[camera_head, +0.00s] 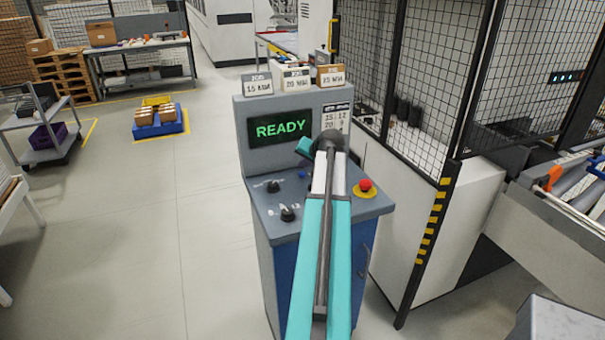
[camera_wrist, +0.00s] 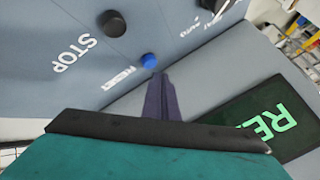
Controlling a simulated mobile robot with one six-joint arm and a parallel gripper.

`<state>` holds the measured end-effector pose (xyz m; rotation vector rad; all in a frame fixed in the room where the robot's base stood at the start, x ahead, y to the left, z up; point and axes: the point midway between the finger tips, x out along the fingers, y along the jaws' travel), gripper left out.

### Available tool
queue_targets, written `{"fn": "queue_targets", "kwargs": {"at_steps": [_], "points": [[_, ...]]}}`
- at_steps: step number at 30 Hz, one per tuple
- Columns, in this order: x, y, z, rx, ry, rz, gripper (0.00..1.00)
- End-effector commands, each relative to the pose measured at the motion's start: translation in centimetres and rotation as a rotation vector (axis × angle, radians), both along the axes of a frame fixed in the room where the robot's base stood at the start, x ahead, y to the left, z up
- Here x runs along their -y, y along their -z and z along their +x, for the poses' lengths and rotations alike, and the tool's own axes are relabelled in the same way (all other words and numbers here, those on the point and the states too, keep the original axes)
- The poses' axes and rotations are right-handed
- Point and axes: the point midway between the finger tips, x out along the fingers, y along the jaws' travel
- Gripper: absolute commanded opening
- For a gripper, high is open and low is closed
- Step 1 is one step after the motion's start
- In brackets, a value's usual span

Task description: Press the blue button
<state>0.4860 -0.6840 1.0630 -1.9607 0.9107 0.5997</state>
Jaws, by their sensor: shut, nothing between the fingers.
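The blue button (camera_wrist: 149,60) is a small round cap on the grey sloped panel of the control console, beside a small white printed label, in the wrist view. My gripper (camera_wrist: 158,77) is shut and empty. In that view its dark fingertips appear just below the button; I cannot tell whether they touch it. In the head view my arm reaches over the console (camera_head: 262,207), and the teal gripper body (camera_head: 305,146) is in front of its upright screen part. The fingertips are not clear there.
A black button (camera_wrist: 113,23) sits near the STOP label, with a dark knob beyond it. The screen (camera_head: 280,128) reads READY. A red mushroom button (camera_head: 365,184) on yellow and two black knobs share the panel. A mesh fence (camera_head: 425,90) stands right; open floor lies left.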

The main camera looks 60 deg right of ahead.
Motion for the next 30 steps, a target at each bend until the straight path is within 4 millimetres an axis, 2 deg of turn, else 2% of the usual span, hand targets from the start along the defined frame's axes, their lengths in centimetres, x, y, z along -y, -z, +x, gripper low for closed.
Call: {"fn": "queue_targets", "kwargs": {"at_steps": [21, 30], "points": [[0.0, -4.6, 0.0, 0.000, -0.001, -0.001, 0.00], [0.0, -4.9, 0.0, 0.000, 0.000, 0.000, 0.00]]}}
